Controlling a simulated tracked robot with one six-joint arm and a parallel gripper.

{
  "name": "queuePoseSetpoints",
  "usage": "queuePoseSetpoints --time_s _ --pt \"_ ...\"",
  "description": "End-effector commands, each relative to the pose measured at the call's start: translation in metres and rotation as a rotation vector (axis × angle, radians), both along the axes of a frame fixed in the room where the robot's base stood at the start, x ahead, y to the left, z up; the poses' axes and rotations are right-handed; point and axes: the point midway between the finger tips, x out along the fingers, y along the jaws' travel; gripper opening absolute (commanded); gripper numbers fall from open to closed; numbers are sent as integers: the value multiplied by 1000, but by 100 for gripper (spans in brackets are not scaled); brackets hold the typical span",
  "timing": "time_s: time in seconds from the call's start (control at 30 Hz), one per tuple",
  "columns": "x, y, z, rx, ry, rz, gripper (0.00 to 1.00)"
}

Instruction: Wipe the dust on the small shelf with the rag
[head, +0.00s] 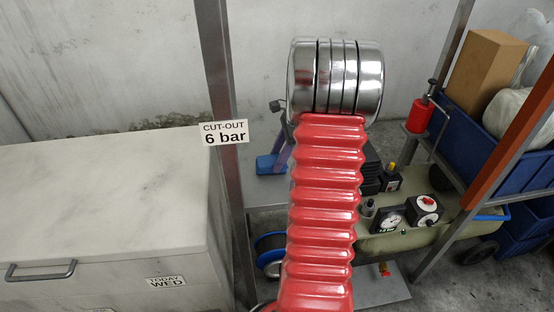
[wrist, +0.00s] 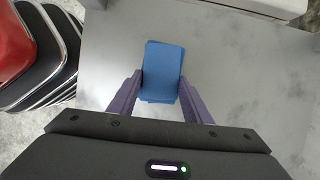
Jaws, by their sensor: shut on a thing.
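My gripper (wrist: 160,80), with purple fingers, is shut on a blue rag (wrist: 165,62) in the wrist view. The rag is a flat folded rectangle, sticking out past the fingertips over a pale grey, shelf-like surface (wrist: 225,65). Faint darker smudges show on this surface; I cannot tell whether they are dust. Whether the rag touches the surface is unclear. In the head view the rag (head: 266,164) shows at the left of my red ribbed arm, which hides most of the gripper and what lies behind it.
In the head view a pale cabinet (head: 90,195) fills the left, beside a metal post (head: 218,70). A compressor (head: 395,238) with gauges and a rack of blue crates (head: 480,130) stand at the right. Red-and-black stacked items (wrist: 35,70) edge the wrist view's left.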

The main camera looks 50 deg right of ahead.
Motion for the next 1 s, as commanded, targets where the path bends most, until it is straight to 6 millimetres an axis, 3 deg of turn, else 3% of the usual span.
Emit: queuePoseSetpoints --time_s 0.7,1.0 --pt "0 -2 54 -7 -4 -2 20" --pt "0 -2 63 -6 -4 -3 20"
